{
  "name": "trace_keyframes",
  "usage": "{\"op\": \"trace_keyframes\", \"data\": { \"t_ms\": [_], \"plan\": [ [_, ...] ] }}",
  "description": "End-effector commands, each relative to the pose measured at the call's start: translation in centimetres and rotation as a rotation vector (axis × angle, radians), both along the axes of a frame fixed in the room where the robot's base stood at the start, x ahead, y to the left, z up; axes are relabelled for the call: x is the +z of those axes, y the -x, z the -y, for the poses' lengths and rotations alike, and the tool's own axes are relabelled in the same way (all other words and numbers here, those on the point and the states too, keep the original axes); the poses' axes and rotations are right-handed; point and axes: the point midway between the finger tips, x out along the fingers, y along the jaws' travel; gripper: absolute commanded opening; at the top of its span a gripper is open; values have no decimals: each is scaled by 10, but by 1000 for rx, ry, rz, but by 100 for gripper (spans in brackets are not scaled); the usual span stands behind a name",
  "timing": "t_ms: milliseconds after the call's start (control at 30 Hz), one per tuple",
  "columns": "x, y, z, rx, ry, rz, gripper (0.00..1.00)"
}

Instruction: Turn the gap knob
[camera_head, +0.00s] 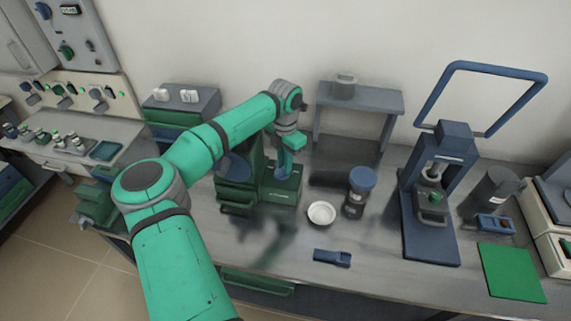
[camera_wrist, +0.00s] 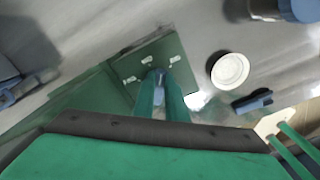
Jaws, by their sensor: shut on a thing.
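A green machine (camera_head: 272,195) stands on the bench under my gripper, and its green top with pale marks (camera_wrist: 160,57) shows in the wrist view. A small blue gap knob (camera_wrist: 159,75) stands on that top, between my fingertips. My gripper (camera_head: 284,166) points down at the machine from above. In the wrist view its green fingers (camera_wrist: 160,88) are shut on the knob. The fingers hide most of the knob, so its turn angle cannot be read.
A white dish (camera_head: 321,213), a dark jar with blue lid (camera_head: 361,183) and a blue tool (camera_head: 332,257) lie right of the machine. A blue press (camera_head: 430,240) stands farther right, near a green mat (camera_head: 511,273). A grey shelf (camera_head: 358,96) stands behind.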

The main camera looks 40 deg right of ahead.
Motion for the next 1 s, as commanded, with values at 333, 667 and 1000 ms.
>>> {"op": "trace_keyframes", "data": {
  "t_ms": [333,667,1000],
  "plan": [
    [1,-5,-1,314,2,2,0],
    [1,-7,-2,519,2,3,0],
    [1,-8,-2,599,3,2,0]
  ]
}}
